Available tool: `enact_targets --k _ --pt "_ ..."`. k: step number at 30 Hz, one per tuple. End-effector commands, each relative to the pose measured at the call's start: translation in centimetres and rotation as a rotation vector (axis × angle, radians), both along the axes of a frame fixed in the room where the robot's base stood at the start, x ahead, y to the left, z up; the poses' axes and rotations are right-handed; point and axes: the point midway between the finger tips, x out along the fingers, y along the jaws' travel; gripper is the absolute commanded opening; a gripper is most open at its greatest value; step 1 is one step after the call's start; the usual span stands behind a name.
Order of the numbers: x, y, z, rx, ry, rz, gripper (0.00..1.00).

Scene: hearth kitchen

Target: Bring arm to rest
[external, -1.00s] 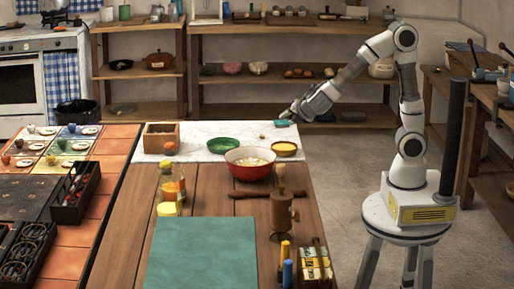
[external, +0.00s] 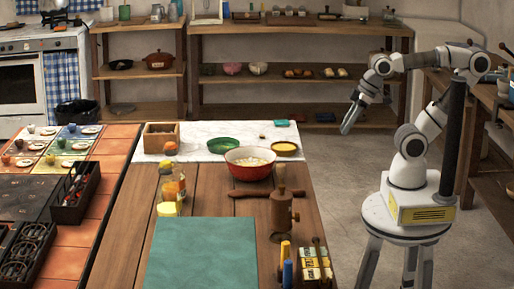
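My gripper (external: 350,118) hangs in the air to the right of the table, over the floor, pointing down and left. Its fingers look long and thin; at this size I cannot tell whether they are apart. I see nothing held in it. My arm is folded back above its base, with the elbow high at the right. A small teal item (external: 281,123) lies at the far right edge of the white marble top (external: 222,143), apart from my gripper.
The wooden table (external: 215,207) bears a red bowl (external: 250,172), a green dish (external: 223,143), a yellow dish (external: 285,148), a wooden mill (external: 281,214) and a teal mat (external: 200,254). Shelves (external: 290,83) stand behind. Floor (external: 345,170) between table and base is clear.

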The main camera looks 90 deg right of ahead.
Motion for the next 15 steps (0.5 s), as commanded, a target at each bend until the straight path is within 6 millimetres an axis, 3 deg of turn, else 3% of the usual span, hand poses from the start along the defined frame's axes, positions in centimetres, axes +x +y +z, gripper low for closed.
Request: enact_targets --k 8,15 --pt "0.0 0.0 0.6 -0.002 0.002 0.002 0.38" --pt "0.0 0.0 4.8 -0.003 0.002 0.003 0.38"
